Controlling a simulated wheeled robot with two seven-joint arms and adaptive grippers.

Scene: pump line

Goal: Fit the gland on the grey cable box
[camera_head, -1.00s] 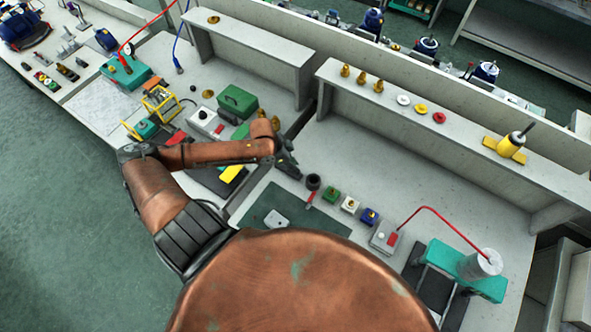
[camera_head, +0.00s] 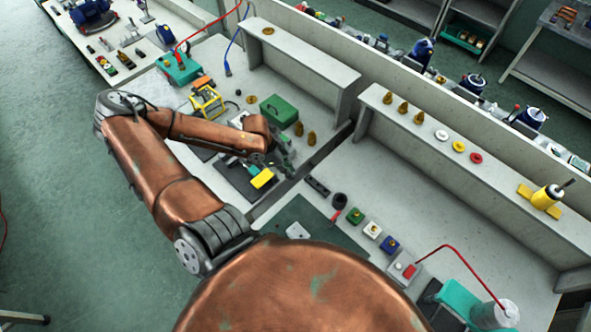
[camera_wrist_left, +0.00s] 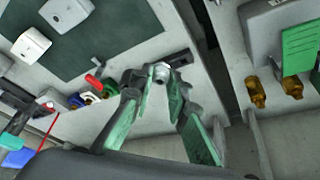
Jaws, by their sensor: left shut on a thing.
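My left gripper (camera_head: 278,164) is over the bench, near the gap between the two bench sections. In the left wrist view its fingers (camera_wrist_left: 160,73) close at the tips on a small grey metal piece (camera_wrist_left: 161,70), which looks like the gland. The fingers hide part of it. A pale grey box (camera_head: 297,230), probably the cable box, is on the dark green mat (camera_head: 325,236), apart from the gripper. The wrist view shows a pale box with a hole (camera_wrist_left: 31,45) and another pale box (camera_wrist_left: 67,11) on the mat. My right gripper is out of view.
A dark slotted bar (camera_head: 317,186) and a black cup (camera_head: 339,200) lie right of the gripper. A green case (camera_head: 278,108) and brass fittings (camera_head: 311,138) are behind. A raised shelf (camera_head: 450,155) runs along the back.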

